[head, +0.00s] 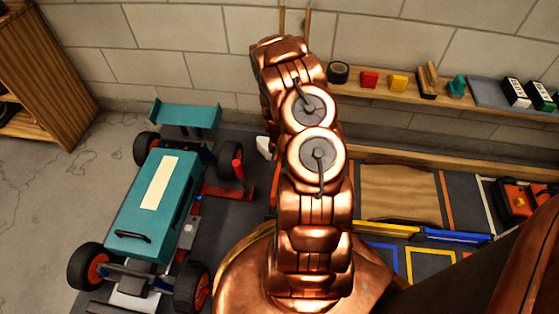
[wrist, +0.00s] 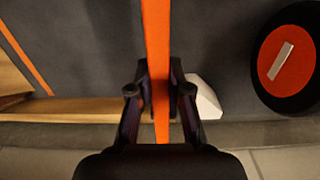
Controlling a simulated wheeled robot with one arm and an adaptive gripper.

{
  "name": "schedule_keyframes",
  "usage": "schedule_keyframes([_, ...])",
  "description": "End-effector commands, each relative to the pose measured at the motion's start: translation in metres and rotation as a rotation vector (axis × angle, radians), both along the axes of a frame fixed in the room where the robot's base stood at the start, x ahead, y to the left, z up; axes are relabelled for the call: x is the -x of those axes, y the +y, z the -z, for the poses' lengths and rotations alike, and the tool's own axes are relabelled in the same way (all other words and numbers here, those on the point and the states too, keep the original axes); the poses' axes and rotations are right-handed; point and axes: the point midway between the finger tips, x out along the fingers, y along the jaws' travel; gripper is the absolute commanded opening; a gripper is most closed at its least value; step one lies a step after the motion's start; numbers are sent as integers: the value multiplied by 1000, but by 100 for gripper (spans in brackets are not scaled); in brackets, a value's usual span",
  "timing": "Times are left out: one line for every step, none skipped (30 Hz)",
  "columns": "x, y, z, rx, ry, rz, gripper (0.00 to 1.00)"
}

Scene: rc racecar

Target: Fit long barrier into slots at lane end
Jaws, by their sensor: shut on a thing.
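In the wrist view my gripper (wrist: 160,90) is shut on a long, thin orange barrier (wrist: 156,35). The barrier runs upright through the picture between the two fingers, and its top end is out of frame. In the head view my copper arm hides the gripper. A small orange-red strip (head: 275,190) shows at the arm's left edge; I cannot tell if it is the barrier. The lane floor (wrist: 90,60) is dark grey. I cannot make out the slots in either view.
A teal racecar (head: 150,205) stands on the left; its orange-hubbed wheel (wrist: 285,65) is right of my gripper. A white wedge (wrist: 205,97) lies close to the right finger. A wooden edge (wrist: 70,108) is at left. A shelf (head: 400,93) with small items runs along the wall.

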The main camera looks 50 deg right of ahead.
Motion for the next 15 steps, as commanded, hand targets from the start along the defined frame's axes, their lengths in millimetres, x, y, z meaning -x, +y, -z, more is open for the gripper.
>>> schedule_keyframes([0, 0, 1, 0, 0, 0, 0])
schedule_keyframes([0, 0, 2, 0, 0, 0, 0])
schedule_keyframes([0, 0, 2, 1, -1, 0, 0])
schedule_keyframes([0, 0, 3, 1, -1, 0, 0])
schedule_keyframes([0, 0, 4, 0, 0, 0, 0])
schedule_keyframes([0, 0, 4, 1, -1, 0, 0])
schedule_keyframes([0, 0, 5, 1, -1, 0, 0])
schedule_keyframes([0, 0, 6, 1, -1, 0, 0])
schedule_keyframes([0, 0, 6, 1, -1, 0, 0])
schedule_keyframes([0, 0, 7, 1, -1, 0, 0])
schedule_keyframes([0, 0, 8, 1, -1, 0, 0])
schedule_keyframes([0, 0, 8, 1, -1, -1, 0])
schedule_keyframes([0, 0, 9, 1, -1, -1, 0])
schedule_keyframes([0, -1, 10, 1, -1, -1, 0])
schedule_keyframes([0, -1, 10, 1, -1, -1, 0])
